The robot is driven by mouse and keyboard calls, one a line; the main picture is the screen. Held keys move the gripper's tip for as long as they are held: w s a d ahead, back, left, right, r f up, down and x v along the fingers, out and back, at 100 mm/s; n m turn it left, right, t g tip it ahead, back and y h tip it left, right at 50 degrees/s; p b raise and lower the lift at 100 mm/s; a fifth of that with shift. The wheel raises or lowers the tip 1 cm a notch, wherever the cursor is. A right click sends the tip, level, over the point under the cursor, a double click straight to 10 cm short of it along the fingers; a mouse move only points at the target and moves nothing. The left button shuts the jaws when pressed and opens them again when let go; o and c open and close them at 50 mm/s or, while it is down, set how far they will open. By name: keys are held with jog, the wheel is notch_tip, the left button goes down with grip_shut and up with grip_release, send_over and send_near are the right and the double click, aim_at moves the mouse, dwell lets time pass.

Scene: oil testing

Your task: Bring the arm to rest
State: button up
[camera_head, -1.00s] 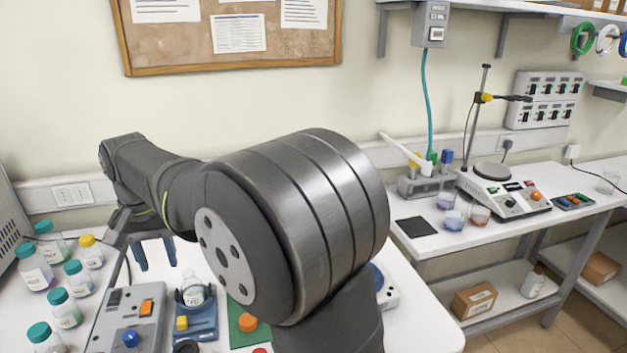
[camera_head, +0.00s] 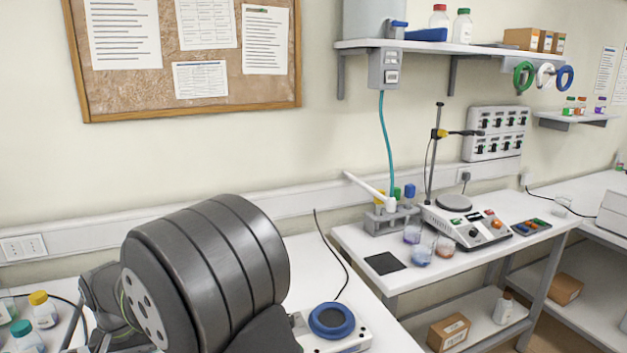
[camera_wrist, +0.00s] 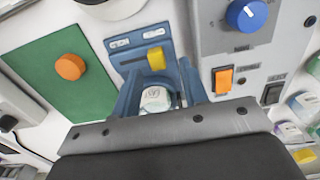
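My gripper (camera_wrist: 160,67) shows in the wrist view, with two blue fingers spread apart and no visible grip on anything. A small clear bottle with a whitish top (camera_wrist: 155,98) appears between the fingers from this angle, standing at a blue device (camera_wrist: 150,38) with a yellow button. Whether the fingers touch the bottle cannot be told. In the head view my dark, bulky arm (camera_head: 205,275) fills the lower left-centre, and my gripper is hidden or out of the picture.
A green plate with an orange knob (camera_wrist: 70,67) and a grey control box with a blue dial (camera_wrist: 247,14) flank the blue device. Capped bottles stand at far left (camera_head: 43,311). A white device with a blue top (camera_head: 331,320) is right of my arm. A hotplate (camera_head: 454,202) stands on the right bench.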

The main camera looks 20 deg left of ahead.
notch_tip(320, 180, down, 3)
jog(key=shift+r, duration=0.15)
jog(key=shift+w+d, duration=0.1)
jog(key=shift+w, duration=0.05)
jog(key=shift+w+d, duration=0.25)
jog(key=shift+d, duration=0.05)
jog(key=shift+o, duration=0.2)
jog(key=o, duration=1.3)
notch_tip(320, 180, up, 18)
jog(key=f, duration=0.9)
jog(key=shift+s+a+f, duration=0.2)
jog(key=shift+a+f, duration=0.05)
jog(key=shift+a, duration=0.1)
